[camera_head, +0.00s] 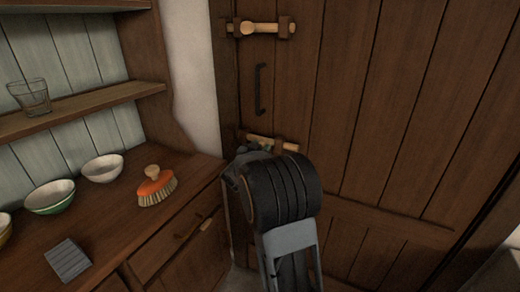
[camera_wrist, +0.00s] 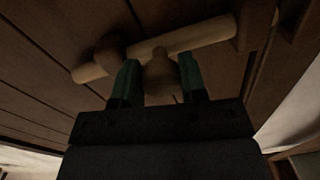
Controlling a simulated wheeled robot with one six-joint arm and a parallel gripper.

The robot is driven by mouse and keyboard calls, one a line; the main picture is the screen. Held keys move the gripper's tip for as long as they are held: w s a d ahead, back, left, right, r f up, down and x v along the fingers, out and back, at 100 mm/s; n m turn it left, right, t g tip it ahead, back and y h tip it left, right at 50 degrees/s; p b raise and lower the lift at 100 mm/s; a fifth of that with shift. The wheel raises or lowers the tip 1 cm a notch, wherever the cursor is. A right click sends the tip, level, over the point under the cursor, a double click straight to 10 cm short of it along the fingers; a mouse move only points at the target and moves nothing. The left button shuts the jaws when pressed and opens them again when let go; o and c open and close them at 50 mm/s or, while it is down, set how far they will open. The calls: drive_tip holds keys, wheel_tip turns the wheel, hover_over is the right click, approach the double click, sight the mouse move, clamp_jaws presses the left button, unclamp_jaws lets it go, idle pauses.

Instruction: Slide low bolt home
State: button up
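The low bolt (camera_head: 262,139) is a pale wooden rod on the plank door, partly hidden behind my arm in the head view. In the wrist view the rod (camera_wrist: 205,34) runs slantwise across the top, passing dark wooden brackets. Its rounded wooden knob (camera_wrist: 160,78) sits between the two green fingers of my gripper (camera_wrist: 159,65). The fingers are close on either side of the knob; whether they press on it is too dark to tell. In the head view my gripper is mostly hidden by my wrist.
A similar upper bolt (camera_head: 264,27) and a black handle (camera_head: 260,88) are on the door (camera_head: 350,110) above. To the left, a wooden counter (camera_head: 120,215) holds bowls (camera_head: 103,168), an orange brush (camera_head: 157,187) and a grey block (camera_head: 68,260). A glass (camera_head: 31,96) stands on the shelf.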

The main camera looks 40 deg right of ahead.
clamp_jaws()
drive_tip(key=shift+w+a+p, duration=0.3)
drive_tip(key=shift+w+a, duration=0.1)
drive_tip(key=shift+w, duration=0.3)
drive_tip(key=shift+w+a+p, duration=0.3)
drive_tip(key=shift+w+a, duration=0.05)
drive_tip(key=shift+w, duration=0.4)
drive_tip(key=shift+w+a+p, duration=0.3)
drive_tip(key=shift+w+a, duration=0.1)
drive_tip(key=shift+w, duration=0.3)
drive_tip(key=shift+o, duration=1.8)
unclamp_jaws()
drive_tip(key=shift+w+a, duration=0.1)
drive_tip(key=shift+a, duration=0.05)
drive_tip(key=shift+o, duration=0.7)
drive_tip(key=v, duration=1.3)
drive_tip(key=shift+s+a, duration=0.25)
drive_tip(key=shift+f, duration=0.1)
